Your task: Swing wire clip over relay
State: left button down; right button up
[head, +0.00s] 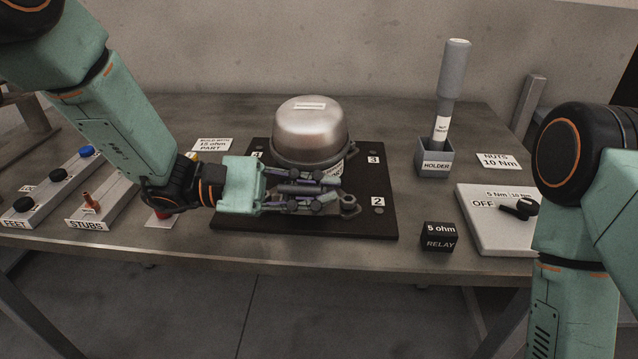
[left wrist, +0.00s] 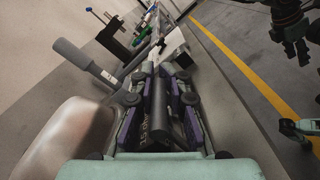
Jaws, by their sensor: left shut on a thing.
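My left gripper (head: 342,195) is shut beside the front of the silver compressor (head: 309,132). Between its fingers in the left wrist view (left wrist: 172,95) is a grey bar (left wrist: 188,125), which seems to be part of the wire clip. A dark surface lettered "15 ohm" (left wrist: 157,122), apparently the relay, shows beside the bar. The fingers hide most of the clip and relay, so I cannot tell how they touch. Another dark relay (head: 439,237), marked 5 ohm, stands apart on the table. A dark jaw-like shape, perhaps my right gripper (left wrist: 295,40), shows unclearly in the left wrist view.
The compressor sits on a black pallet (head: 230,218) with numbered corners. The grey tool stands in a holder (head: 434,160) at right. The white switch panel (head: 490,237) lies at front right. Trays of feet (head: 55,192) and stubs (head: 108,200) are at left.

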pick_arm(q)
jog(key=shift+w+r+n+p, duration=0.15)
jog(key=shift+w+n+p, duration=0.4)
jog(key=shift+n+p, duration=0.55)
jog(key=shift+w+n+p, duration=0.2)
jog(key=shift+n+p, duration=0.1)
jog(key=shift+n, duration=0.2)
jog(key=shift+f, duration=0.2)
jog(key=c, duration=1.4)
grip_release()
jog(key=shift+w, duration=0.1)
jog(key=shift+o, duration=0.2)
jog(key=a, duration=1.2)
jog(key=shift+s, duration=0.2)
